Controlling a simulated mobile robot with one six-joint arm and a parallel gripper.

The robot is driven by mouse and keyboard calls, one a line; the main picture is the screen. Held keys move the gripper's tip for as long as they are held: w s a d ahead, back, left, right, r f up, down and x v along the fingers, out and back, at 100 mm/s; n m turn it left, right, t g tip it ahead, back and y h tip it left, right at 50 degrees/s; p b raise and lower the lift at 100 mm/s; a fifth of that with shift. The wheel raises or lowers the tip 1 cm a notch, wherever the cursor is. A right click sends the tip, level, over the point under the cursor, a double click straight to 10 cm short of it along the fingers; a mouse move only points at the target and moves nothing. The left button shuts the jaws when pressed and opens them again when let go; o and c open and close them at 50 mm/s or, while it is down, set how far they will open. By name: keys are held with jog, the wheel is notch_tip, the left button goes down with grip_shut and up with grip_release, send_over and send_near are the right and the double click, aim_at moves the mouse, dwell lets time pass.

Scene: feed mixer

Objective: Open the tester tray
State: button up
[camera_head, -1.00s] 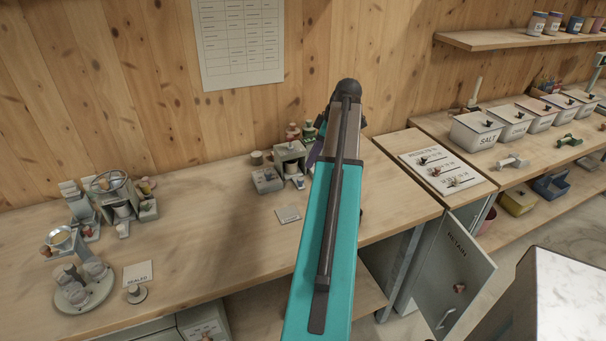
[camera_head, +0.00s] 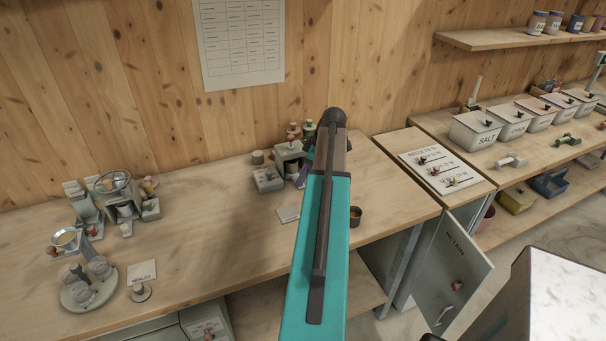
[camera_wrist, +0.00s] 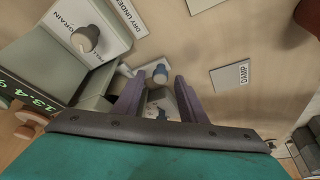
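The tester (camera_head: 290,150) is a small grey unit on the bench, partly hidden behind my arm in the head view. In the wrist view its green display (camera_wrist: 18,90) reads about 13.4, beside a grey housing. My gripper (camera_wrist: 160,80) has its two purple fingers apart. A small blue-grey knob (camera_wrist: 160,72) shows between the fingertips, with a pale part below it that may be the tester tray. I cannot tell whether the fingers touch the knob. In the head view the gripper is mostly hidden by my arm.
A DAMP card (camera_wrist: 230,76) lies on the bench to the right. A brown cup (camera_head: 355,215) stands right of my arm. The bench's left middle is clear.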

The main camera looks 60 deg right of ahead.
grip_shut()
dwell(0.3)
jog(key=shift+s+a+b, duration=0.3)
jog(key=shift+s+a, duration=0.7)
jog(key=shift+s, duration=0.4)
jog(key=shift+s+a+b, duration=0.35)
jog(key=shift+s+a, duration=0.65)
jog(key=shift+s, duration=0.35)
jog(key=shift+s+a+b, duration=0.3)
jog(key=shift+s+a, duration=0.7)
jog(key=shift+s, duration=0.4)
grip_release()
